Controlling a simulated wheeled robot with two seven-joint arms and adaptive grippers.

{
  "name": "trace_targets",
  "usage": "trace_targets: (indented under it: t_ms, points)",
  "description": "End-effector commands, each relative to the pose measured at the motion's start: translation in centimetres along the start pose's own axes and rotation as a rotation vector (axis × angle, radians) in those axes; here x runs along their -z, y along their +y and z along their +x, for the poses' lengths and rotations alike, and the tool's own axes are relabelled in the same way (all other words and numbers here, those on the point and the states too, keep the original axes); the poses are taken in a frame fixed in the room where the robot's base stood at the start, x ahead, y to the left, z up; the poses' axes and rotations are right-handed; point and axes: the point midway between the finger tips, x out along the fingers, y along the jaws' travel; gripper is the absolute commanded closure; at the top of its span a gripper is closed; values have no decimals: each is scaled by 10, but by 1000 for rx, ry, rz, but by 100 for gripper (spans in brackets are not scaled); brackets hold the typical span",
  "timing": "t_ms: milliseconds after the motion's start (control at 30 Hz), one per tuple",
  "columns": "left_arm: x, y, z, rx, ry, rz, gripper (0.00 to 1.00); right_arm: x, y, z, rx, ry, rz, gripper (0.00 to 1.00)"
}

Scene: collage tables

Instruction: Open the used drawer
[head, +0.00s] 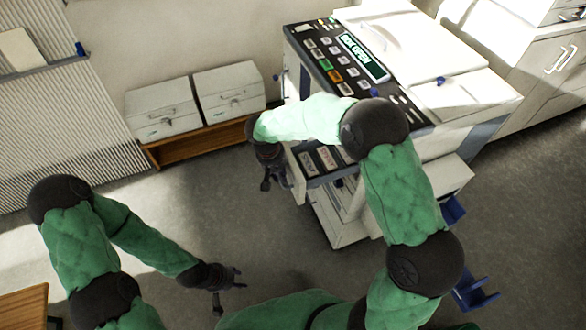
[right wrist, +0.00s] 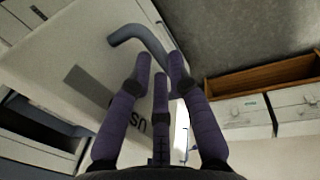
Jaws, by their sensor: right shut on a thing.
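The copier (head: 400,60) stands at the upper middle of the head view. A pale drawer front (head: 296,176) is at its left side, beside my right gripper (head: 271,180). In the right wrist view the pale front (right wrist: 75,55) fills the upper left, with a dark label ending in upside-down letters that read "US"; the rest is hidden by a finger. A grey-blue bent handle (right wrist: 128,33) sticks out from it. My right gripper (right wrist: 162,75) is shut on this handle. How far the drawer stands out is unclear. My left gripper (head: 228,290) is empty above the floor; its fingers look apart.
Two pale boxes (head: 163,108) (head: 229,90) sit on a low wooden shelf (head: 205,140) by the wall; it also shows in the right wrist view (right wrist: 262,80). Pale cabinets (head: 545,75) stand at the right. The grey floor (head: 200,200) between is clear.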

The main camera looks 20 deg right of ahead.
Motion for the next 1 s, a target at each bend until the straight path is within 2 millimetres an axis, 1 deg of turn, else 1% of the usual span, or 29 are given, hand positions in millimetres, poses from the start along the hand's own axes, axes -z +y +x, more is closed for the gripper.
trace_targets:
  t_ms: [33,200,567,600,667,1000]
  points:
    - [0,0,0,0,0,0,60,0,-5,-1,0,0,-1,100]
    - [0,0,0,0,0,0,60,0,-12,-2,0,0,0,100]
    - [0,0,0,0,0,0,60,0,-12,-2,0,1,0,100]
    - [0,0,0,0,0,0,60,0,-12,-2,0,1,0,72]
    - [0,0,0,0,0,0,60,0,-12,-2,0,1,0,56]
    - [0,0,0,0,0,0,60,1,-12,-3,0,1,0,56]
